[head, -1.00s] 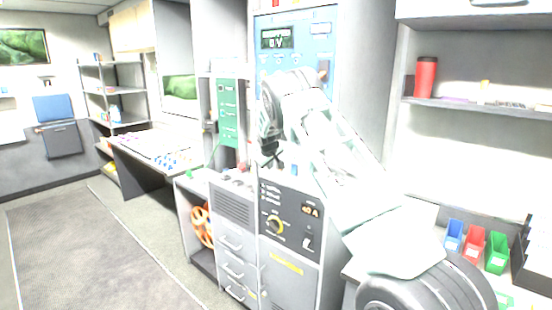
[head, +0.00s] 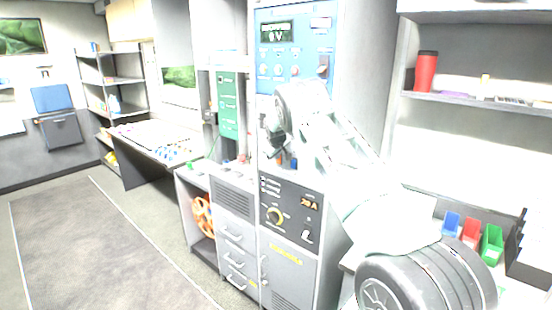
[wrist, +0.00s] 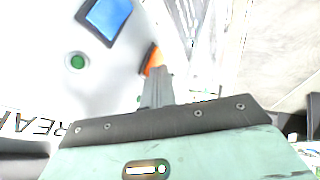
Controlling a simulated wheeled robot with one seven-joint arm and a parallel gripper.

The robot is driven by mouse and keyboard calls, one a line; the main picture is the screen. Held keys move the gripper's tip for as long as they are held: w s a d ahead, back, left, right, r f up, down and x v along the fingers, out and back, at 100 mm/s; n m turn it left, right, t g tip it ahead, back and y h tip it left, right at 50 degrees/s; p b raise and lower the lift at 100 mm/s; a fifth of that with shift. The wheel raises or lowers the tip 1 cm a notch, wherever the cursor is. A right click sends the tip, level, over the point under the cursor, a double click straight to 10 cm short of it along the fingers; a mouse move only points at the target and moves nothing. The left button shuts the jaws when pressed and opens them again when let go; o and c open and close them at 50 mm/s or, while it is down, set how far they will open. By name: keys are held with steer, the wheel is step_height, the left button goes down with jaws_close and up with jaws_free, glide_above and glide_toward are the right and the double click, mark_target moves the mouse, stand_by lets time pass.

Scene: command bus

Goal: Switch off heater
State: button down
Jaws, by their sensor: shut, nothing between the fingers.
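My gripper (head: 272,150) is in front of the gap between the blue panel and the grey console, partly hidden by its own wrist. In the wrist view my shut, empty fingers (wrist: 157,92) point at a white panel (wrist: 45,35). Their tips are beside a small orange part (wrist: 152,60), perhaps a switch; I cannot tell whether they touch it. The panel also has a blue square (wrist: 110,18), a green round light or button (wrist: 77,62) and partly cut-off, upside-down dark lettering (wrist: 35,123). I cannot read a full heater label.
Above stands the blue panel (head: 295,45). A green panel (head: 228,105) hangs left. Coloured bins (head: 470,233) stand right. Floor at left is clear.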

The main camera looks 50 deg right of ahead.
steer(key=shift+d+p, duration=0.1)
steer(key=shift+p, duration=0.25)
steer(key=shift+r, duration=0.8)
